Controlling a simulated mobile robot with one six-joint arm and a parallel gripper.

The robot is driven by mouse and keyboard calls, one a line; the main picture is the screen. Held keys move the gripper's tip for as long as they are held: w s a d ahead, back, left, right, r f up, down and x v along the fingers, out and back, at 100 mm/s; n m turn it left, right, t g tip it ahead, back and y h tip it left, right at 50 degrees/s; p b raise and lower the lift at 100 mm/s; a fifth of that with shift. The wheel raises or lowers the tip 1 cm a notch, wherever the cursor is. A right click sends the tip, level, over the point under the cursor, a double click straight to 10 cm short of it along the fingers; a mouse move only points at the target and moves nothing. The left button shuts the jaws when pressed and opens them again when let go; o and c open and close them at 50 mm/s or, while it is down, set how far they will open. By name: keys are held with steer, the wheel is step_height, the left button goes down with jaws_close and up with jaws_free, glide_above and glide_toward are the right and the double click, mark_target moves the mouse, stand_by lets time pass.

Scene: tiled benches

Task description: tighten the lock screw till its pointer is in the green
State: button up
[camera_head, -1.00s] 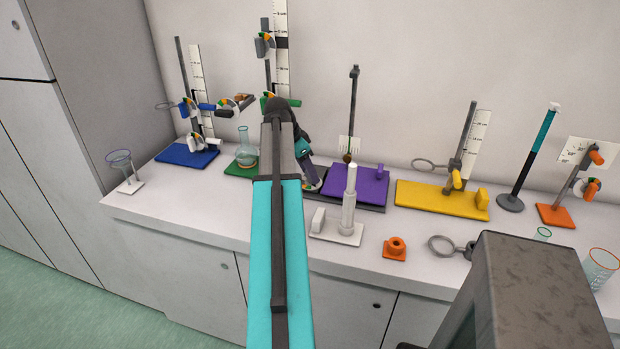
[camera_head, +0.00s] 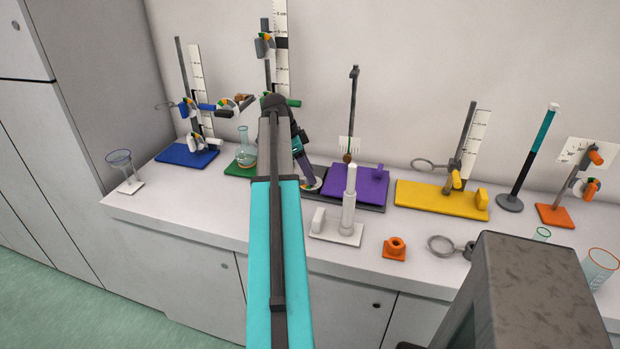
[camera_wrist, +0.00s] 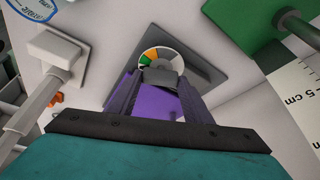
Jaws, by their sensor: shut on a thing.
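The lock screw's dial (camera_wrist: 160,57) is a pale disc with grey, green and orange sectors, on a dark grey base (camera_wrist: 207,68) in the wrist view. It also shows small in the head view (camera_head: 313,184), at the left end of the base under the purple plate (camera_head: 357,182). My gripper (camera_wrist: 158,82) reaches down over the dial, shut on a dark grey knob of the lock screw (camera_wrist: 161,77). The knob and fingers cover the dial's near part. I cannot make out where the pointer stands. The purple plate shows between my fingers (camera_wrist: 155,102).
A white stand (camera_head: 349,215) is in front of the purple plate. A green base with a flask (camera_head: 246,155) is close on the left. A yellow stand (camera_head: 440,198) is to the right. An orange ring piece (camera_head: 395,248) lies near the front edge.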

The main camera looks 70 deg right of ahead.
steer(key=shift+m, duration=0.6)
steer(key=shift+d+m+y, duration=0.1)
steer(key=shift+m+y, duration=0.2)
steer(key=shift+m+g+y, duration=0.3)
steer(key=shift+m+y, duration=0.1)
steer(key=shift+m, duration=0.6)
steer(key=o, duration=1.3)
steer(key=shift+c, duration=0.2)
